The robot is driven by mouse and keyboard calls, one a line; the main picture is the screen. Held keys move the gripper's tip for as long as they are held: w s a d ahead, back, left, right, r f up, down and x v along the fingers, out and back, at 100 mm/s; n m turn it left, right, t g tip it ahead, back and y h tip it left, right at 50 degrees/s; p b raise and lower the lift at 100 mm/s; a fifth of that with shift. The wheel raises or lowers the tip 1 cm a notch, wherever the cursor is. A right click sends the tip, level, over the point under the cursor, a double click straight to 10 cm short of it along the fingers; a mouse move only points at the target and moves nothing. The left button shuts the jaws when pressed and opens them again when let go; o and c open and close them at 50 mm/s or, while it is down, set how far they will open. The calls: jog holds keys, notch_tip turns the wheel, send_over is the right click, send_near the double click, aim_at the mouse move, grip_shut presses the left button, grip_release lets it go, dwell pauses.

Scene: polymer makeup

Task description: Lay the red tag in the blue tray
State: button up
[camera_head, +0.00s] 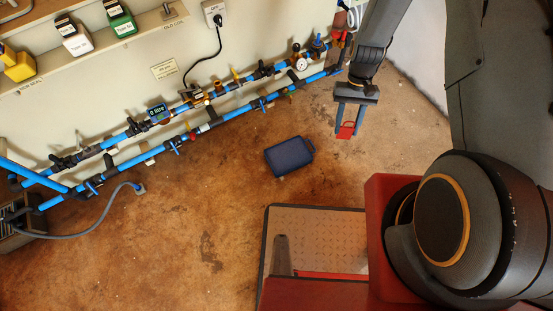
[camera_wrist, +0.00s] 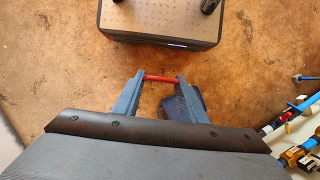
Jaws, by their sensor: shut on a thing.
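My gripper (camera_head: 349,117) is at the upper right in the head view, above the floor, with its fingers pointing down. It is shut on the red tag (camera_head: 346,130), which sits between the fingertips. In the wrist view the red tag (camera_wrist: 160,78) spans the gap between the two fingertips of my gripper (camera_wrist: 161,80). The blue tray (camera_head: 290,156) lies on the brown floor to the lower left of my gripper in the head view. In the wrist view the blue tray (camera_wrist: 196,103) is partly hidden behind the right finger.
Blue pipes (camera_head: 218,120) with valves and gauges run along the wall. A grey cable (camera_head: 90,232) lies on the floor at the left. A shelf (camera_head: 95,52) with labelled boxes is above. The floor around the tray is clear.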

jog(key=w+a+f+m+t+y+b, duration=0.1)
jog(key=w+a+f+m+b, duration=0.4)
jog(key=f+b, duration=0.7)
jog(key=w+a+f+m+y+b, duration=0.1)
jog(key=w+a+f+m+b, duration=0.35)
jog(key=f+b, duration=0.75)
jog(key=w+a+f+m+t+y+b, duration=0.1)
jog(key=w+a+f+m+y+b, duration=0.15)
jog(key=a+f+b, duration=0.9)
jog(key=b, duration=0.9)
send_over(290, 154)
jog(key=shift+h, duration=0.45)
notch_tip(290, 154, down, 8)
jog(key=shift+s+d, duration=0.1)
jog(key=shift+f, duration=0.15)
jog(key=o, duration=1)
